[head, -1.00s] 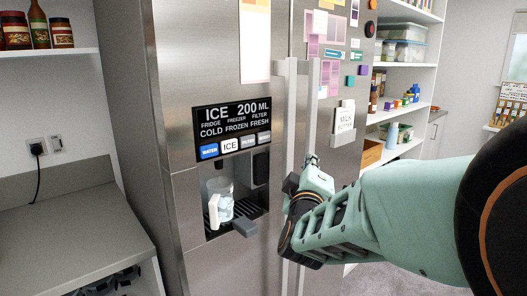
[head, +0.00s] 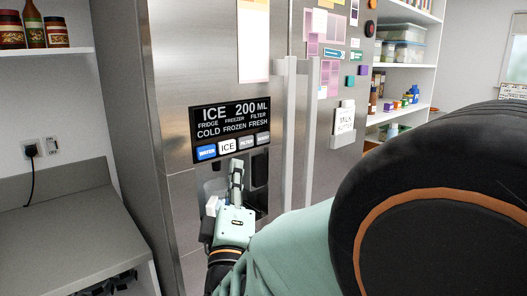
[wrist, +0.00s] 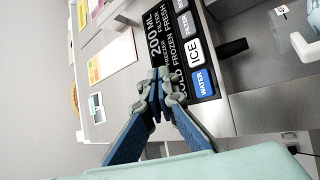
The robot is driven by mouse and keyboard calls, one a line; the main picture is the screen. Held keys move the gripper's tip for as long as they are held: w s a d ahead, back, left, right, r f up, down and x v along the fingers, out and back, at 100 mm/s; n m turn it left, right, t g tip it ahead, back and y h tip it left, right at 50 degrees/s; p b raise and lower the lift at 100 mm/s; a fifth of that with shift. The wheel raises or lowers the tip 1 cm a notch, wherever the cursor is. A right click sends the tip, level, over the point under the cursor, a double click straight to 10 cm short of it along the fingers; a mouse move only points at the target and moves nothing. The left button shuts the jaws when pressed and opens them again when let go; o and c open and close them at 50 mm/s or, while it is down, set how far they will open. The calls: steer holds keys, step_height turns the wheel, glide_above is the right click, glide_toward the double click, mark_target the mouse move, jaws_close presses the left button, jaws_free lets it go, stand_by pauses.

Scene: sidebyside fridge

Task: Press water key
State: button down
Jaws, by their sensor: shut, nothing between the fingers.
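The blue WATER key (head: 207,152) is the leftmost in the row of keys under the black display panel (head: 231,120) on the fridge door. It also shows in the wrist view (wrist: 204,82), beside the white ICE key (wrist: 195,52). My gripper (head: 236,166) is shut and empty, in front of the dispenser recess. In the head view its tips point up, just below the ICE and FILTER keys and right of the WATER key. In the wrist view its closed tips (wrist: 158,85) overlap the panel's edge, apart from the WATER key in the picture. Contact with the door cannot be told.
The cup in the recess is mostly hidden behind my gripper; its white handle (head: 211,206) shows, and part of it appears in the wrist view (wrist: 304,46). Long vertical door handles (head: 290,130) stand to the right. A counter (head: 70,200) lies left.

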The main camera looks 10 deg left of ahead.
mark_target(213, 147)
steer(key=shift+w+a+p, duration=0.15)
steer(key=shift+w+a, duration=1.3)
steer(key=shift+a, duration=0.25)
steer(key=shift+w+a+p, duration=0.15)
steer(key=shift+w+a, duration=1.3)
steer(key=shift+a, duration=0.2)
steer(key=shift+w+a, duration=0.1)
steer(key=shift+w+a, duration=0.15)
steer(key=shift+a, duration=0.1)
steer(key=shift+w+a+b, duration=0.25)
steer(key=shift+a+b, duration=0.05)
steer(key=shift+b, duration=0.05)
steer(key=shift+s+d, duration=0.1)
steer(key=shift+s+d+b, duration=0.3)
steer(key=shift+s+d, duration=0.15)
steer(key=shift+d, duration=0.1)
